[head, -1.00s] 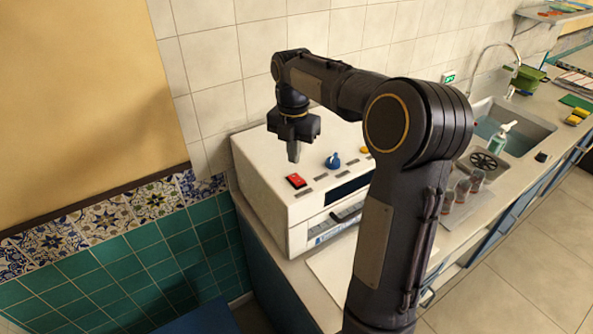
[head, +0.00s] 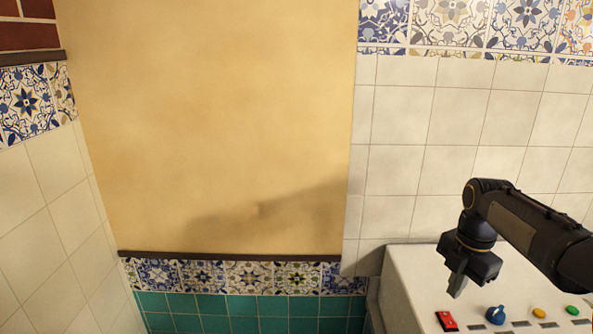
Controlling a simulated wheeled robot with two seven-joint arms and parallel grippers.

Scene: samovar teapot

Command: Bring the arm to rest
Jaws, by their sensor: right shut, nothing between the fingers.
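My right arm comes in from the right edge. Its gripper (head: 457,284) points down over the top of a white machine (head: 415,277) at the lower right. The gripper is shut and empty, with nothing between its fingers. It hangs near a red switch (head: 447,321) on the machine's sloped front edge; whether it touches the machine cannot be told. My left gripper is not in view.
The machine also carries a blue knob (head: 495,315), a yellow button (head: 539,313) and a green button (head: 572,311). A tiled wall (head: 430,140) stands behind it. A plain yellow wall panel (head: 215,120) fills the middle left.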

